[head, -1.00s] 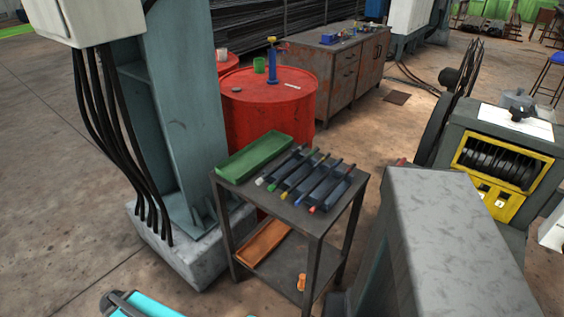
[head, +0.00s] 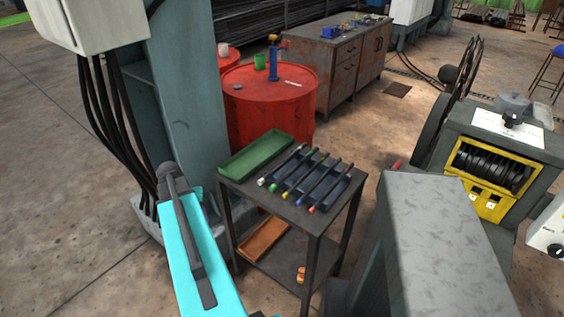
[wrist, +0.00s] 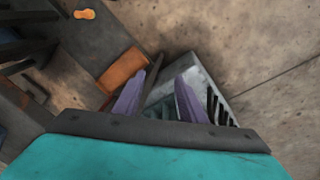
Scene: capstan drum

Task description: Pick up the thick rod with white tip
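Several dark rods lie side by side, slanting across a dark rack (head: 318,199) on a small grey table. The rod with the white tip (head: 263,181) is the leftmost, next to the green tray. Its coloured neighbours show green, yellow, blue and red tips. How thick each rod is cannot be judged well at this size. My gripper (wrist: 160,78) shows in the wrist view with two purple fingers apart and nothing held between them. It points down past the table toward the floor and a pale block. The rods cannot be made out in the wrist view.
A green tray (head: 255,155) shares the tabletop (head: 237,190). An orange tray (head: 264,240) and a small orange item (head: 301,274) are on the lower shelf. A red drum (head: 268,112) stands behind, a teal column (head: 180,100) to the left and a grey machine (head: 440,235) to the right.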

